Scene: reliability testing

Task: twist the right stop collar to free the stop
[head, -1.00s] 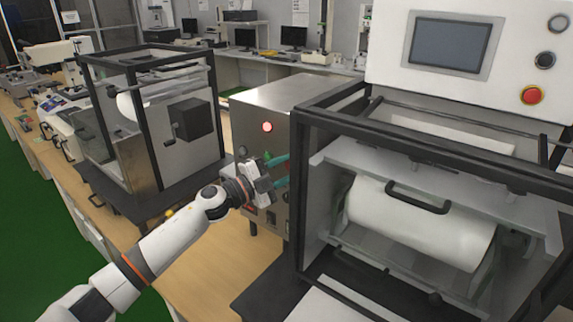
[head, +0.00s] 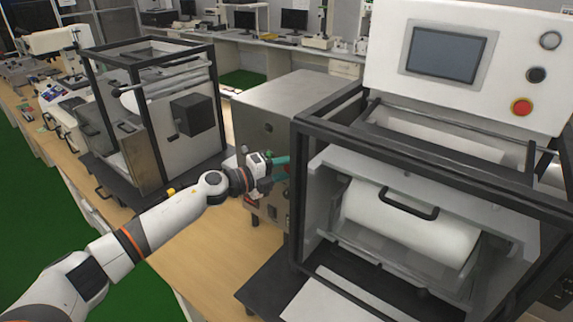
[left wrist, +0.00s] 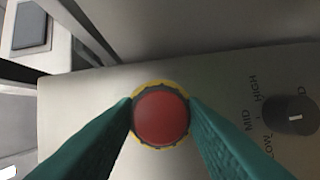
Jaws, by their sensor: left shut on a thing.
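A red round stop button (left wrist: 161,116) with a dark, notched collar edged in yellow (left wrist: 160,84) sits on a grey panel in the left wrist view. My left gripper (left wrist: 161,108) has its teal fingers on both sides of the stop, shut on its rim. In the head view, my left gripper (head: 282,168) is at the front of the metal control box (head: 262,120) and hides most of the stop. Another red stop (head: 521,107) is on the white panel at the upper right, apart from my gripper. My right gripper is not in view.
A dark knob (left wrist: 289,116) with LOW, MID and HIGH marks is right of the stop. The black-framed machine with a white roll (head: 410,225) stands close right of my gripper. Another framed machine (head: 150,115) stands left. The wooden bench (head: 215,255) is clear in front.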

